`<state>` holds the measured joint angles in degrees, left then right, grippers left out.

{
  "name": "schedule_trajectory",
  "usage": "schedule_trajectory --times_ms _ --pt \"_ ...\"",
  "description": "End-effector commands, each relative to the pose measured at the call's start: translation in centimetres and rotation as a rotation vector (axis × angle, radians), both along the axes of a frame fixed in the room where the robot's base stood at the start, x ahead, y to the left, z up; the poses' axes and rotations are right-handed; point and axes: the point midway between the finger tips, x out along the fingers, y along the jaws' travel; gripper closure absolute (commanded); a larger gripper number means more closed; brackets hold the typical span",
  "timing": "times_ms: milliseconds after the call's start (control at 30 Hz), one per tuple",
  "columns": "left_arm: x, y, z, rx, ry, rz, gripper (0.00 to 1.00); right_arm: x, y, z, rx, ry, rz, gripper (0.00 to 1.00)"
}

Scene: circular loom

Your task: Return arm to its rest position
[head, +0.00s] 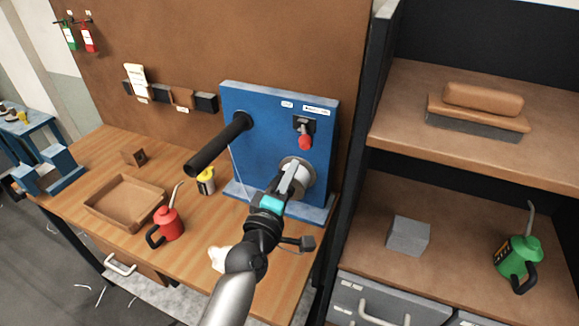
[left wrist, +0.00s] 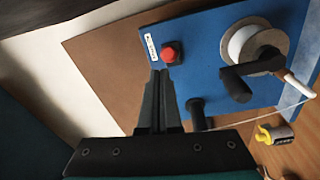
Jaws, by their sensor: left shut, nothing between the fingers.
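The circular loom (head: 262,115) is an upright blue panel on the wooden bench, and it fills much of the left wrist view (left wrist: 212,65). It carries a long black roller (head: 217,146), a red knob (head: 305,142) and a white spool (head: 307,172). The red knob (left wrist: 171,53) and white spool (left wrist: 250,42) also show in the left wrist view. My left gripper (head: 291,177) is in front of the spool in the head view and partly hides it. Its fingers (left wrist: 158,75) are together and empty, near the red knob in the wrist picture; contact cannot be told. My right gripper is out of view.
On the bench (head: 110,150) are a wooden tray (head: 125,203), a red oil can (head: 168,222) and a yellow bottle (head: 206,181). A shelf unit (head: 376,150) on the right holds a brush (head: 478,110), a grey block (head: 408,236) and a green can (head: 517,259).

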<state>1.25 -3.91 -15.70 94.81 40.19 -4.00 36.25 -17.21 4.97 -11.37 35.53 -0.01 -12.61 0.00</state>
Motion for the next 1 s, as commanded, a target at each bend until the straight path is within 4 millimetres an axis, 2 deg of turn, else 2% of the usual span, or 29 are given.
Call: schedule_trajectory --times_ms 333,467,567,733,867,1000 --pt "-0.1 0.0 -0.1 0.009 0.002 -0.003 1.0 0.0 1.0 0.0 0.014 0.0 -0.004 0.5" --pt "-1.3 -0.1 -1.2 0.099 0.029 -0.04 1.0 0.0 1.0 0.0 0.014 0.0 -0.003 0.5" --pt "-3.4 -0.1 -2.9 0.251 0.076 -0.101 1.0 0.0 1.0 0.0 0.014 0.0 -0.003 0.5" --pt "-8.6 1.0 -7.0 0.587 0.194 -0.236 1.0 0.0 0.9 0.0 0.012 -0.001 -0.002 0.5" --pt "-13.1 3.2 -9.8 0.835 0.302 -0.34 1.0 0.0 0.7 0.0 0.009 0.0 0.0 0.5" --pt "-18.3 6.3 -12.1 1.073 0.432 -0.451 1.0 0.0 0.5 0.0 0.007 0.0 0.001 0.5"
